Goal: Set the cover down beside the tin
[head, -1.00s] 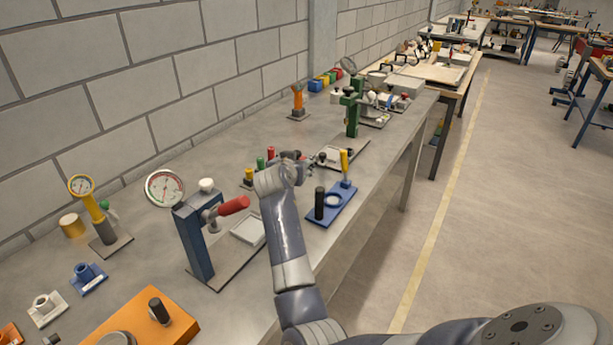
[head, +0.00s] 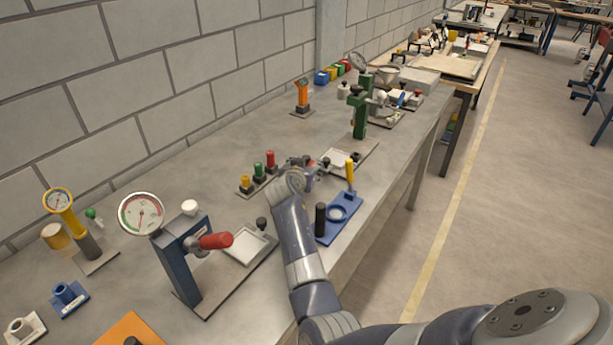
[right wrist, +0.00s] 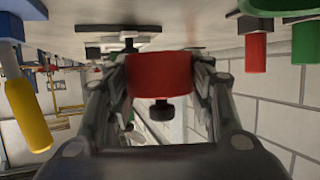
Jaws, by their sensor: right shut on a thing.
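My right gripper (right wrist: 160,80) is shut on a red round piece with a black knob, which looks like the cover (right wrist: 160,72). The right wrist view is upside down, so the knob points up from the table. In the head view my right gripper (head: 308,165) is low over the bench, and my own wrist hides most of what it holds. I cannot make out the tin for certain in either view. My left gripper is not in view.
A blue stand with a yellow handle (head: 338,219) is right of my wrist. Yellow, green and red pegs (head: 257,172) stand left of it. A green-post fixture (head: 360,115) stands beyond. Bare bench lies behind the pegs.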

